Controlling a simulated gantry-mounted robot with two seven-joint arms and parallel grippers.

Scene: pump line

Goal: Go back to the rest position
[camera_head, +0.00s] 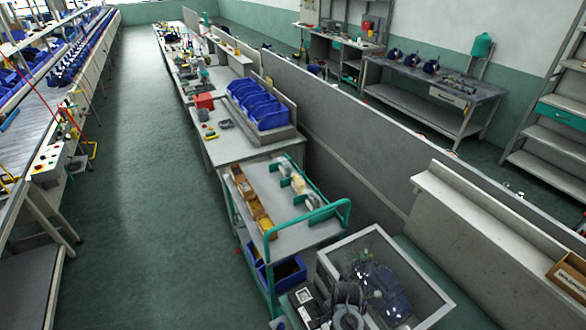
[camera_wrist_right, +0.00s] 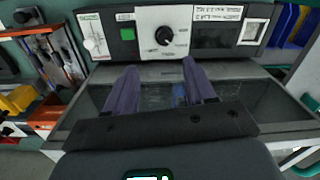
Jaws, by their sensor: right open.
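In the right wrist view my right gripper (camera_wrist_right: 158,82) shows two dark purple-grey fingers. They are apart, with nothing held between them. Beyond the fingertips is a control panel (camera_wrist_right: 212,38) with a black knob (camera_wrist_right: 165,36) and a green button (camera_wrist_right: 127,33). A glass-walled tank (camera_wrist_right: 262,104) lies behind and below the fingers. I cannot tell whether the fingertips touch anything. My left gripper is in neither view.
In the head view the open-topped glass tank (camera_head: 413,318) stands at the bottom right. A green-framed cart (camera_head: 310,232) with small boxes is just beyond it. A workbench (camera_head: 232,148) carries blue bins (camera_head: 268,110). The green aisle floor (camera_head: 150,150) on the left is clear.

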